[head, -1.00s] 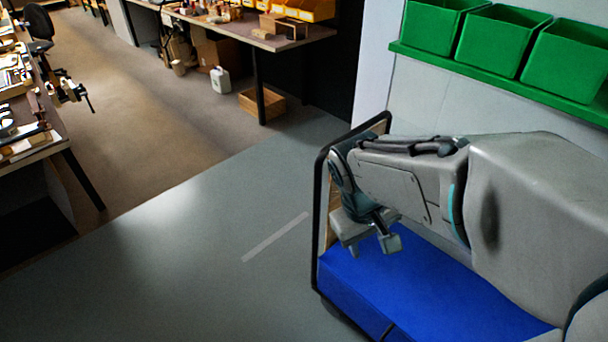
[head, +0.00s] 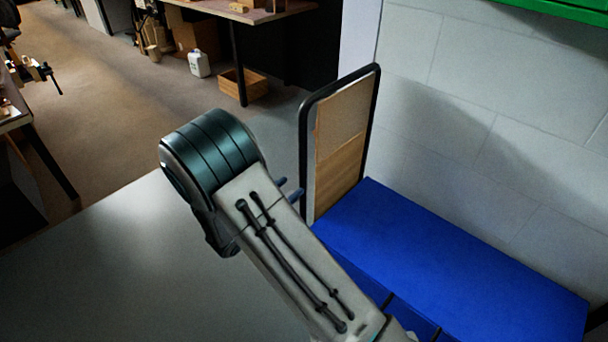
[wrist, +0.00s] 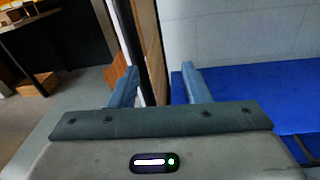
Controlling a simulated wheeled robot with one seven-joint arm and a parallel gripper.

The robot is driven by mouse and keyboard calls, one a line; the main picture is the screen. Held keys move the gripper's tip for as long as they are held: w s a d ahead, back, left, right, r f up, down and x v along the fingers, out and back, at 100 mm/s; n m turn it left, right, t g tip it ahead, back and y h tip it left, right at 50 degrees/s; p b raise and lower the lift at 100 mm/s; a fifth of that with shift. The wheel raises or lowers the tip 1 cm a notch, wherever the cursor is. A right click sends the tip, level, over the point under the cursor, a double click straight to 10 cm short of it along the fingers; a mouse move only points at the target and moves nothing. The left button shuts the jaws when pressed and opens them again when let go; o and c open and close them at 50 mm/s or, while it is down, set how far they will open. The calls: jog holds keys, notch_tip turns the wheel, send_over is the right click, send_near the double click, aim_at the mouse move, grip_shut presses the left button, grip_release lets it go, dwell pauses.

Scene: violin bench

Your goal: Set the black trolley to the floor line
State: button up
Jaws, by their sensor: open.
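The black trolley shows by its upright black tube handle (head: 304,145) with a wooden panel (head: 342,135) inside it. A blue slab (head: 450,255) stretches from its foot to the right along the wall. My gripper (head: 289,189) is at the left post of the handle, its body mostly hidden behind my forearm. In the wrist view my gripper (wrist: 160,78) is open, with the black post (wrist: 151,45) and the panel edge between its two blue fingers. I cannot tell whether a finger touches the post. The floor line is not visible now; my arm covers that floor.
A pale block wall (head: 470,110) runs close behind the trolley. A workbench (head: 240,12) stands at the back, with a wooden crate (head: 243,86) and a white canister (head: 199,64) on the floor below. Grey floor (head: 110,260) to the left is clear.

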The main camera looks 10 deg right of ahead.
aim_at(300, 169)
notch_tip(300, 169, down, 3)
jog(key=w+a+n+t+y, duration=0.1)
jog(key=w+a+n+t, duration=0.1)
jog(key=a, duration=0.1)
jog(key=b+x, duration=0.1)
jog(key=x, duration=1.2)
jog(key=shift+d+r+b, duration=0.15)
jog(key=shift+d+b, duration=0.15)
jog(key=shift+b, duration=0.1)
jog(key=shift+s, duration=0.1)
